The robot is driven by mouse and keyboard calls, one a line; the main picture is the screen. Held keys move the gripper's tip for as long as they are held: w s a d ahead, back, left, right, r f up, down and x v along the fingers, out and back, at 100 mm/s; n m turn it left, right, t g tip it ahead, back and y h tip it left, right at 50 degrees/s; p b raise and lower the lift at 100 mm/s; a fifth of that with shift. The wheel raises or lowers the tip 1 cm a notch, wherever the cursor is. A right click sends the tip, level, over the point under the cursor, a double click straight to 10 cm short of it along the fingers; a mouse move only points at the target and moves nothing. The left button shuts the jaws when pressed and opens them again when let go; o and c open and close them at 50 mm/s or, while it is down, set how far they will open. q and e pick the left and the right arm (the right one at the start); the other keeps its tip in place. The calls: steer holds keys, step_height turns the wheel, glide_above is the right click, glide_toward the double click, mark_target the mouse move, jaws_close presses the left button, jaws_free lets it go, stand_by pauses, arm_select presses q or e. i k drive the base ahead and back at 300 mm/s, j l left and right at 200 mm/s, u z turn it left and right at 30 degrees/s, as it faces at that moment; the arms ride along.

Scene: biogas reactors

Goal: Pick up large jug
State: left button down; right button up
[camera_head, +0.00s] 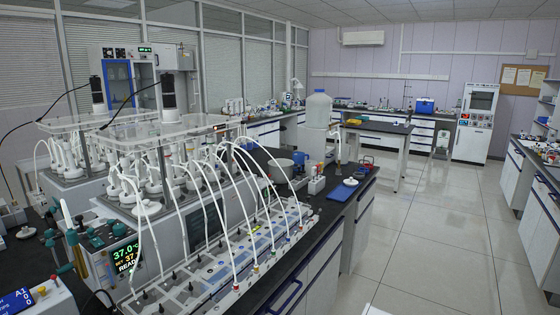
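The large jug (319,111) is a whitish, translucent container with a blue cap. It is upright at the far end of the long black-topped bench, right of the image middle. A paler cylindrical body (311,145) shows directly below it; I cannot tell whether this is part of the jug or a separate support. The jug's upper part is unobstructed. Neither of my grippers is in view, and nothing is seen touching the jug.
Reactor units with many white tubes (190,190) fill the near bench. A grey pot (280,171), a blue flat item (344,192) and a red-handled item (364,163) lie near the jug. The tiled floor (435,220) to the right is clear. Another table (383,127) stands behind.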

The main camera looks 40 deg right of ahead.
mark_target(345, 149)
steer(key=z, duration=2.3)
steer(key=i+z, duration=0.25)
steer(key=i, duration=1.1)
